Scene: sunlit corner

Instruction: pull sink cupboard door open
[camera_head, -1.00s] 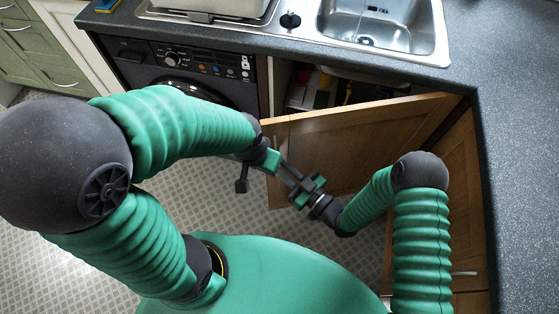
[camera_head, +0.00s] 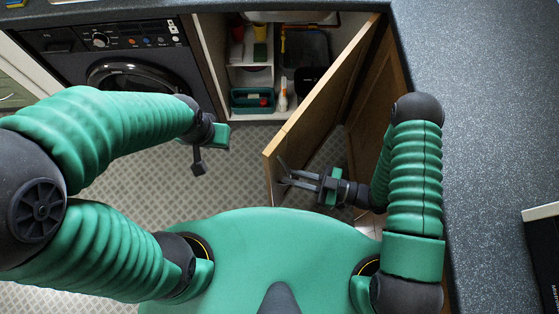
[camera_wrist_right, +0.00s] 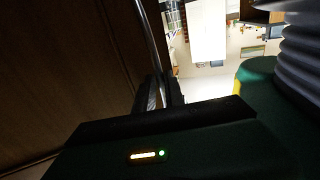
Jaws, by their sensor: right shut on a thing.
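The wooden sink cupboard door (camera_head: 325,100) stands wide open, swung out from the cabinet on its right-hand hinge side. My right gripper (camera_head: 284,172) is at the door's outer face near its free edge, shut on the metal door handle. In the right wrist view, the handle (camera_wrist_right: 153,40) is a thin silver bar running down into the jaws of my right gripper (camera_wrist_right: 158,95), beside the dark brown door face (camera_wrist_right: 70,70). My left gripper (camera_head: 208,150) is in the air left of the door, clear of it. Its jaws are too unclear to tell.
The open cupboard (camera_head: 265,60) holds a green caddy (camera_head: 252,100), a white spray bottle (camera_head: 283,95) and other items. A black washing machine (camera_head: 125,60) stands to its left. The grey countertop (camera_head: 490,120) runs along the right. Patterned floor (camera_head: 235,180) is clear left of the door.

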